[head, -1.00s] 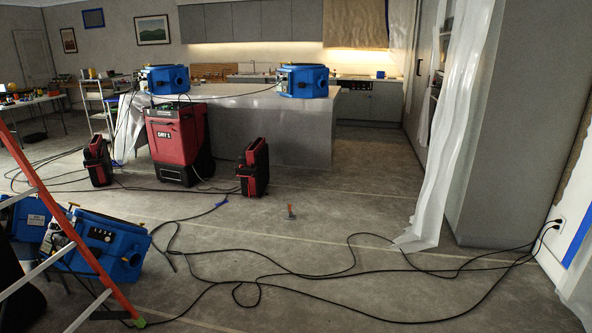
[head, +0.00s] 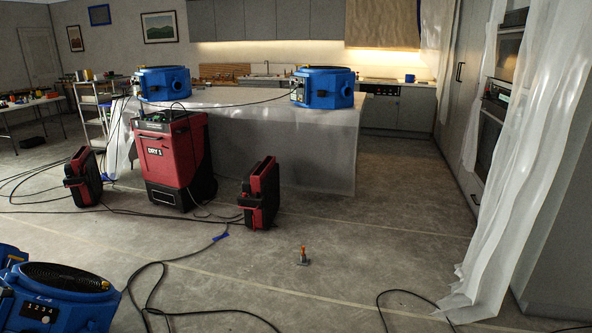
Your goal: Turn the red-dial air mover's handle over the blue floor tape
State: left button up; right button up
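Two upright red-and-black air movers stand on the concrete floor, a left one (head: 84,177) and a right one (head: 259,194), on either side of a red dehumidifier marked "DRY 1" (head: 172,162). I cannot make out a red dial on either. A small piece of blue floor tape (head: 220,237) lies on the floor below and left of the right air mover, by a black cable. The right air mover's handle is not clearly distinguishable. Neither of my grippers is in view.
Blue machines stand at the lower left (head: 60,297) and on the plastic-covered island (head: 322,87). Black cables (head: 150,285) cross the floor. A small orange-topped object (head: 303,255) stands on open floor. A plastic curtain (head: 525,150) hangs at right.

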aim_at(261, 184)
jog(key=i, duration=2.35)
